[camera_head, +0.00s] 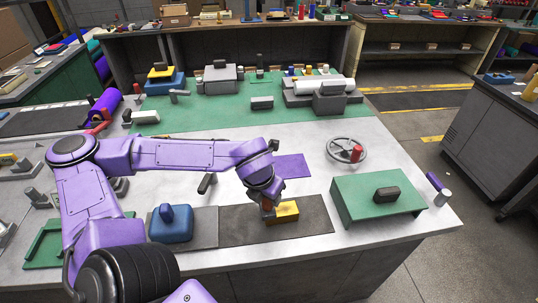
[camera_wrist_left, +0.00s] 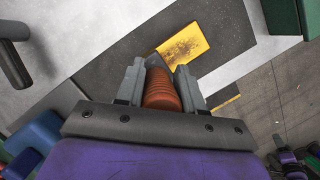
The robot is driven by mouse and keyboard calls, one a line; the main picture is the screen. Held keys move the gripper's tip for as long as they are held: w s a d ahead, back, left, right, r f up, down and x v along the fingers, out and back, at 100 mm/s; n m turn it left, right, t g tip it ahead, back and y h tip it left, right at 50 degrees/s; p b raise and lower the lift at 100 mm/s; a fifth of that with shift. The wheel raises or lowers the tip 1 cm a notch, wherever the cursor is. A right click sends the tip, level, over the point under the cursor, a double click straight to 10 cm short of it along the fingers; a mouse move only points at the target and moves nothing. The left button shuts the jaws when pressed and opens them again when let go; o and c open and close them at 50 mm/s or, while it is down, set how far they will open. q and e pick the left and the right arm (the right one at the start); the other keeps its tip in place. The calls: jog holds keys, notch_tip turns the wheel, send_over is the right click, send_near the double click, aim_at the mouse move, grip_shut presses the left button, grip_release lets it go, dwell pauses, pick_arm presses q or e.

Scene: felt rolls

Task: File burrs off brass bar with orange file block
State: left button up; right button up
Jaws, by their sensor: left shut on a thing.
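The brass bar (camera_head: 285,212) is a yellow block lying on a dark grey mat (camera_head: 310,223) near the front of the bench. It also shows in the left wrist view (camera_wrist_left: 186,47), with dark speckles on its top. My left gripper (camera_head: 266,202) points down at the bar's left end. It is shut on the orange file block (camera_wrist_left: 162,90), whose ribbed orange body sits between the fingers. The file block's far end meets the bar's edge in the wrist view; I cannot tell whether they touch. The burrs are too small to make out. My right gripper is not in view.
A blue block with a knob (camera_head: 170,224) stands left of the mat. A grey handwheel (camera_head: 346,150) and a purple sheet (camera_head: 292,166) lie behind. The bench's front edge is close below the mat.

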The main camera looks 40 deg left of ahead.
pick_arm(q)
jog(key=shift+f, duration=0.4)
jog(key=shift+b, duration=0.3)
jog(key=shift+w+d, duration=0.15)
jog(key=shift+w, duration=0.1)
jog(key=shift+w+d+b, duration=0.5)
jog(key=shift+w+d, duration=0.1)
jog(key=shift+w, duration=0.15)
jog(key=shift+w+d+r, duration=0.1)
jog(key=shift+w+d, duration=0.15)
jog(key=shift+w, duration=0.05)
jog(key=shift+w+d+b, duration=0.55)
jog(key=shift+w, duration=0.1)
jog(key=shift+w+d, duration=0.45)
jog(key=shift+w, duration=0.15)
